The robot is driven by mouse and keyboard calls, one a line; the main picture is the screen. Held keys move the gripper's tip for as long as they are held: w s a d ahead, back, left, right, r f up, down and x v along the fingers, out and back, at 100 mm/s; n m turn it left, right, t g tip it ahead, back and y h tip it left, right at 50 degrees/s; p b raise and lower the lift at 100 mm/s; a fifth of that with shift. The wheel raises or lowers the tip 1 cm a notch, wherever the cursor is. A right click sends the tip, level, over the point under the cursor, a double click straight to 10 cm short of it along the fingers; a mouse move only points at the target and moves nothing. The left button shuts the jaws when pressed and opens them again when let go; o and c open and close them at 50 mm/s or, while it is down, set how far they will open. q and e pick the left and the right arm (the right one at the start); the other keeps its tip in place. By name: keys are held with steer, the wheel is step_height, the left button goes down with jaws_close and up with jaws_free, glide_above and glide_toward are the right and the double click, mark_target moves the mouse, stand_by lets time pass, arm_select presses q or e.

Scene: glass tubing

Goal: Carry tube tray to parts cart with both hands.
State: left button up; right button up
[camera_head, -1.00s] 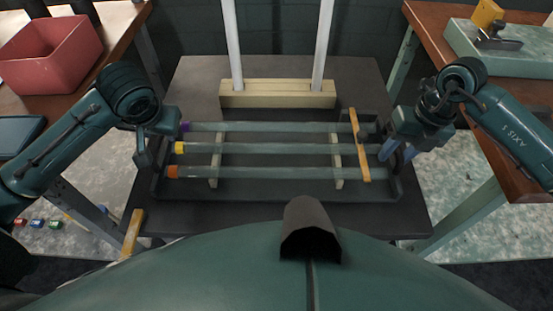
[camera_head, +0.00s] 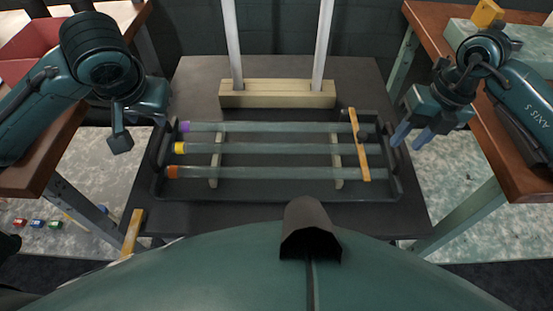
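The dark tube tray (camera_head: 270,194) rests on a dark cart top (camera_head: 200,82) in the middle of the view. It holds glass tubes with purple (camera_head: 184,127), yellow (camera_head: 179,148) and orange (camera_head: 172,172) ends, lying side by side on pale supports. A wooden strip (camera_head: 359,145) crosses the tubes near the right end. My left gripper (camera_head: 140,132) is up and left of the tray, apart from it; its fingers look spread with nothing between them. My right gripper (camera_head: 410,136) is just right of the tray's right end, fingers apart and empty, apparently clear of the tray.
A cream block with two white uprights (camera_head: 277,94) stands behind the tray. A wooden bench with a red bin (camera_head: 30,42) is at left. Another bench (camera_head: 440,20) at right carries a pale green case. A yellow-brown piece (camera_head: 132,232) sits at the cart's front left corner.

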step_height(320, 180, up, 7)
steer(key=d, duration=0.1)
steer(key=shift+d, duration=0.2)
stand_by(0.5)
